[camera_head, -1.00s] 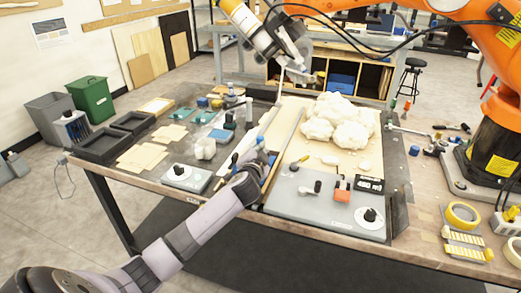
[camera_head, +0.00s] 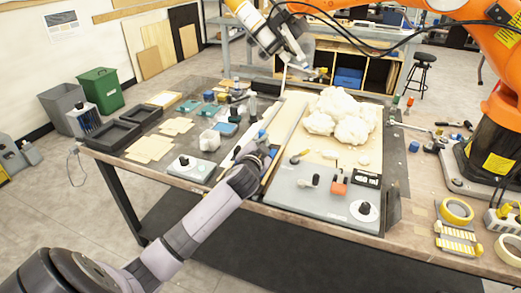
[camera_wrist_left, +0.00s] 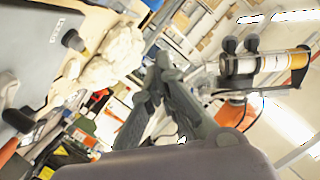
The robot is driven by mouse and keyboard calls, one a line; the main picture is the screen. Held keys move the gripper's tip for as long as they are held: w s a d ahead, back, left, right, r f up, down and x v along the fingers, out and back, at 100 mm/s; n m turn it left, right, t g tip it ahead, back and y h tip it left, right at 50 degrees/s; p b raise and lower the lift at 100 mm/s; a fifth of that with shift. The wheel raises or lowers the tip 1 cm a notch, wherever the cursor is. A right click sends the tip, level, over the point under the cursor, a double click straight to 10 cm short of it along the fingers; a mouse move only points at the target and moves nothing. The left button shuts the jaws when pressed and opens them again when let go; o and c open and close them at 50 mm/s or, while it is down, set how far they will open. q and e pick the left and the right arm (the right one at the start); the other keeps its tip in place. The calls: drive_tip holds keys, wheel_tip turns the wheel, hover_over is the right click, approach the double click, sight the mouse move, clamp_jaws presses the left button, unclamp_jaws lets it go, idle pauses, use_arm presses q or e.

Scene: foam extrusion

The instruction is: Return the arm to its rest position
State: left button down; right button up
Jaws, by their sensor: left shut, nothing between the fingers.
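My left arm (camera_head: 205,215) comes in from the lower left in the head view and reaches up over the front of the workbench. My left gripper (camera_head: 264,143) is at its end, above the bench between the left-hand items and the grey control panel (camera_head: 300,198). In the left wrist view its fingers (camera_wrist_left: 163,68) come together at the tips, shut and empty. The white foam lump (camera_head: 342,118) lies on the board beyond and to the right of the gripper. My right gripper is in neither current view.
An orange robot arm (camera_head: 505,45) stands at the right, its nozzle tool (camera_head: 265,35) hanging above the back of the bench. Black trays (camera_head: 115,136) and several small parts cover the bench's left side. Tape rolls (camera_head: 456,211) lie at the right. Bins (camera_head: 100,90) stand on the left floor.

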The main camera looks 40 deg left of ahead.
use_arm(q)
drive_tip(key=v, duration=0.5)
drive_tip(key=shift+s+a, duration=0.3)
drive_tip(key=shift+a, duration=0.05)
use_arm(e)
drive_tip(key=shift+w+a+f, duration=0.1)
drive_tip(key=shift+w+a, duration=0.05)
drive_tip(key=shift+a, duration=0.4)
drive_tip(key=shift+w+a+f, duration=0.1)
drive_tip(key=shift+a, duration=0.4)
use_arm(q)
drive_tip(key=shift+f, duration=0.15)
